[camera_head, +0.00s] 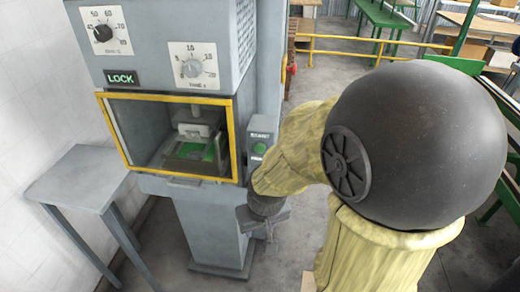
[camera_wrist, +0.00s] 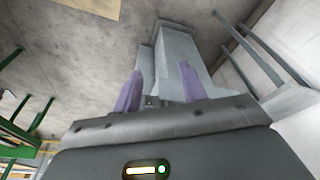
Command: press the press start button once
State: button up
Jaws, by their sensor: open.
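The grey press machine (camera_head: 185,195) stands left of centre in the head view. A small control box (camera_head: 262,133) on its right side carries a round green button (camera_head: 260,148) with small labels too blurred to read fully. My gripper (camera_head: 269,238) hangs below this box, pointing down, apart from the button. In the wrist view my gripper (camera_wrist: 158,80) shows two purple fingers spread apart with nothing between them. The press column (camera_wrist: 178,62) lies beyond the fingers there. The button does not show in the wrist view.
A yellow-framed opening (camera_head: 168,184) in the press holds a green-topped fixture (camera_head: 190,151). Two dials (camera_head: 103,32) and a LOCK sign (camera_head: 122,78) sit above. A grey side table (camera_head: 80,178) stands at left. A yellow rail (camera_head: 350,38) and green benches are behind. Floor below my gripper is mostly open.

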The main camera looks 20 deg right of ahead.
jog(key=shift+s+a, duration=0.1)
grip_shut()
dwell(1.3)
